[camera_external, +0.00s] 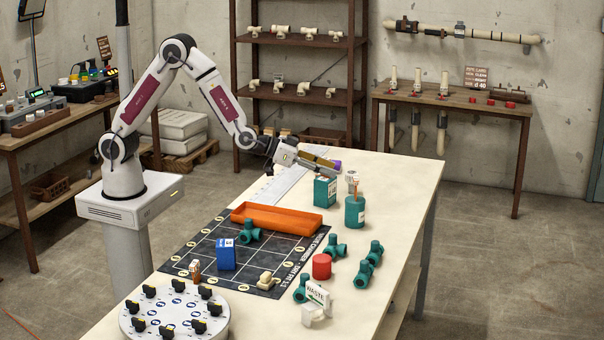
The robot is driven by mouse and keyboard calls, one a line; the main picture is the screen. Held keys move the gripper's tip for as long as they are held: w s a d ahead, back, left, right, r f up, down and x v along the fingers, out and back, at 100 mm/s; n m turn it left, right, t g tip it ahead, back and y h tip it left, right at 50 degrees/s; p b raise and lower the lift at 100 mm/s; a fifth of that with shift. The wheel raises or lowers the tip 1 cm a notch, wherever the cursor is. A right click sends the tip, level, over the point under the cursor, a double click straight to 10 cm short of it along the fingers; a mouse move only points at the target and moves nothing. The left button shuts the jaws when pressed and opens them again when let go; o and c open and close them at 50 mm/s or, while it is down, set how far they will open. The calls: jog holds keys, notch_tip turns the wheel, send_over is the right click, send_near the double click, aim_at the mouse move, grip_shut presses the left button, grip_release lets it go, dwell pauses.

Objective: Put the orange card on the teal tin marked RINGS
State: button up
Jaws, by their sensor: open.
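A teal tin (325,193) with a pale label stands upright towards the far end of the table; I cannot read its label. I cannot make out an orange card clearly. A flat orange tray (300,226) lies on the dark mat, but it looks like a container rather than a card. My gripper (326,163) is open, above the far part of the table, just behind and above the teal tin and apart from it. A purple thing (337,165) shows at its fingertips; I cannot tell whether they touch.
A teal jar (355,213) with an orange-brown stick stands right of the tin. A blue box (226,254) stands on the dark gridded mat (187,255). Teal pipe fittings, a red cylinder (321,266) and a WASTE sign (318,293) lie nearer. A round dial plate (140,323) is at front left.

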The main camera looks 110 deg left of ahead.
jog(key=shift+v, duration=0.9)
jog(key=s+d+r+m+g+h, duration=0.1)
jog(key=s+d+r+h, duration=0.1)
jog(key=s+d+r, duration=0.5)
jog(key=s+d+r+m+g+h, duration=0.25)
jog(key=s+d+r, duration=0.2)
jog(key=s, duration=0.35)
jog(key=s+d+g, duration=0.1)
jog(key=s+d, duration=0.1)
jog(key=s, duration=1.2)
jog(key=s+d+f+m+g, duration=0.1)
jog(key=s+d+g, duration=0.1)
jog(key=s, duration=1.2)
jog(key=shift+s+h, duration=0.25)
jog(key=shift+h, duration=0.2)
